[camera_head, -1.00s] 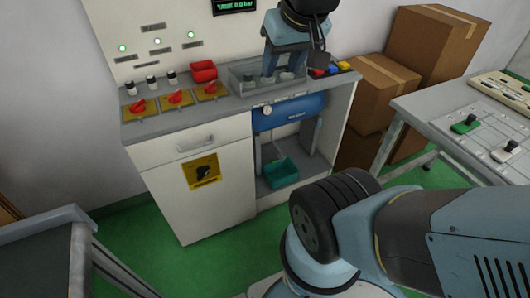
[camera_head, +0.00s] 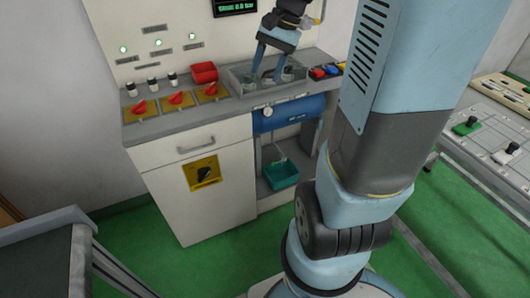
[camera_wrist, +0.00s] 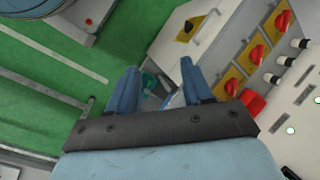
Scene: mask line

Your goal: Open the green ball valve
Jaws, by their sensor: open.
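No green ball valve can be told for sure. A green-topped piece (camera_head: 466,126) stands on a pale panel on the right-hand table in the head view; it is too small to tell whether it is a valve.
A clear tray (camera_head: 242,80) is set at the right of the bench top, beside a red box (camera_head: 204,72). Below are a blue tank (camera_head: 290,113) and a teal bin (camera_head: 281,174). A grey table (camera_head: 40,232) stands at left.

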